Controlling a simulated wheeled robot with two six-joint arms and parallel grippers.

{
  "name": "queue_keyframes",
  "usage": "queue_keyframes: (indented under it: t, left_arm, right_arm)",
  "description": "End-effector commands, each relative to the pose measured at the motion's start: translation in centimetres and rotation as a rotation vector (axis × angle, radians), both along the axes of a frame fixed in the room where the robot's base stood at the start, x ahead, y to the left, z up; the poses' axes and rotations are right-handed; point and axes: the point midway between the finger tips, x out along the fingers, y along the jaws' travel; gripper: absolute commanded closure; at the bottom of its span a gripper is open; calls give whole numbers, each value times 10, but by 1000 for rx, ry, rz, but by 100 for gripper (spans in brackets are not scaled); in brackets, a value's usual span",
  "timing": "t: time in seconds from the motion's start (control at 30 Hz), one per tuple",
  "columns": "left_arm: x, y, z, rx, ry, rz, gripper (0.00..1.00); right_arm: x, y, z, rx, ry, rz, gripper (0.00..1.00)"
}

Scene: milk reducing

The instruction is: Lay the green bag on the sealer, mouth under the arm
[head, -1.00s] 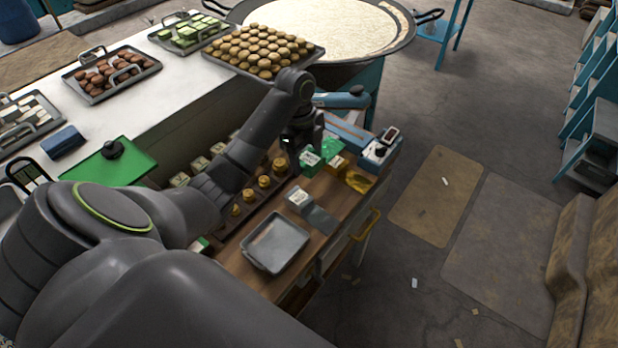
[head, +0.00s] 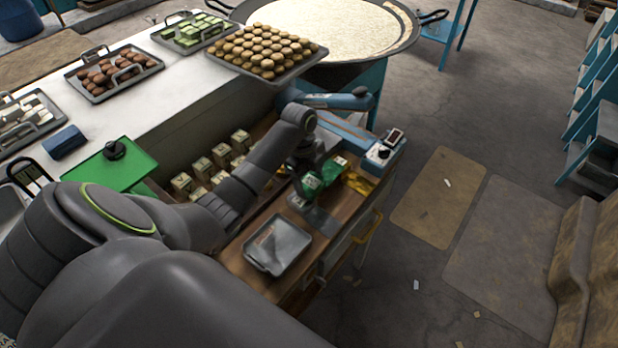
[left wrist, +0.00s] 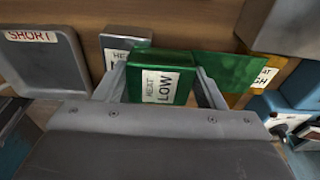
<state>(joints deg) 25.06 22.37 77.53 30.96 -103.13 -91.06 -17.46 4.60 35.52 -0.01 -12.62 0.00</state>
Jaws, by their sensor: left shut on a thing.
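The green bag shows in the left wrist view as a boxy filled end (left wrist: 160,85) labelled "HEAT LOW" with a flat green sheet (left wrist: 225,75) to its right. My left gripper (head: 306,188) is shut on the filled end, one finger on each side. In the head view the green bag (head: 331,172) is beside the gripper, between the silver bag and the gold bag. I cannot tell its height over the bench. The blue sealer stands beyond it, with a raised arm (head: 338,101) and a dial box (head: 382,152). My right gripper is not in view.
The silver bag (head: 320,216) lies close to the left gripper. The gold bag (head: 361,183) lies in front of the sealer. A grey tray (head: 268,262), labelled "SHORT" in the wrist view, is at the bench's near end. Several small wrapped blocks (head: 220,155) stand left of my arm.

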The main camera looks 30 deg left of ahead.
Motion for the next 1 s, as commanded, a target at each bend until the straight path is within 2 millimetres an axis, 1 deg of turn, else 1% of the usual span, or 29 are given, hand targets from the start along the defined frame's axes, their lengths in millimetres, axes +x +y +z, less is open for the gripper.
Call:
queue_keyframes:
  t: [0.03, 0.2, 0.47, 0.57, 0.6, 0.67, 0.77, 0.83, 0.93, 1.0]
  left_arm:
    - [0, 0, -2, 0, 0, 0, 35]
    - [0, 0, -1, 0, 0, 0, 15]
    - [0, 0, 0, 0, 0, 0, 15]
    - [0, 0, 6, 0, -2, -1, 15]
    - [1, 1, 8, 0, -3, -2, 15]
    - [2, 3, 16, 2, -5, -1, 15]
    - [2, 6, 34, 2, -8, -2, 15]
    - [2, 9, 51, 4, -9, -2, 15]
    - [2, 12, 78, 2, -6, -1, 15]
    - [1, 13, 94, 0, 0, 1, 15]
  right_arm:
    - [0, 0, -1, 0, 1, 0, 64]
    - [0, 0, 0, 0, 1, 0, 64]
    - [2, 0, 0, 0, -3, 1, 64]
    - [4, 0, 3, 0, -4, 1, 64]
    - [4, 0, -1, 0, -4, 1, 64]
    - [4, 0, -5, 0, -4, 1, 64]
    - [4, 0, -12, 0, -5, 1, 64]
    - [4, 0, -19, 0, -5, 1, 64]
    - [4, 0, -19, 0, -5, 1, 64]
    - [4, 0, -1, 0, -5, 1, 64]
